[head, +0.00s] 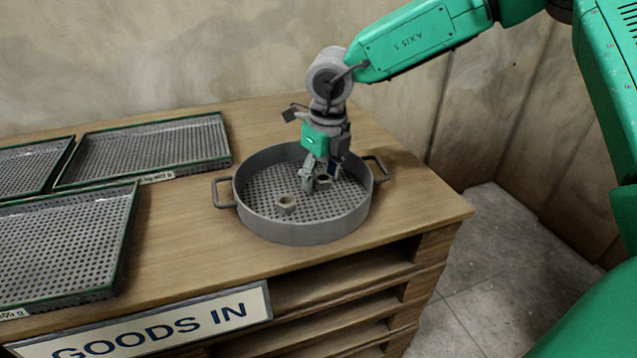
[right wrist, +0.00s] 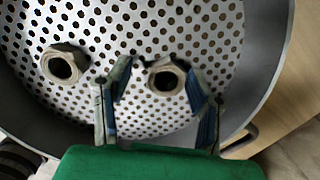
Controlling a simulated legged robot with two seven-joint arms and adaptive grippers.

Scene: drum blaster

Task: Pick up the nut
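Two nuts lie in a round grey perforated basket (head: 300,232). One nut (head: 286,204) sits toward the front left of its floor; it also shows at the upper left in the right wrist view (right wrist: 62,65). The other nut (head: 323,182) is below my right gripper (head: 320,176). In the right wrist view this second nut (right wrist: 166,78) lies between the two fingertips, with a finger on each side. The right gripper (right wrist: 162,82) looks open, with small gaps beside the nut. My left gripper is in neither view.
The basket has a raised wall and two side handles, and stands on a wooden bench (head: 180,225). Several perforated trays (head: 145,152) lie to the left. A "GOODS IN" sign (head: 150,328) is on the bench front. A wall (head: 180,50) stands behind.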

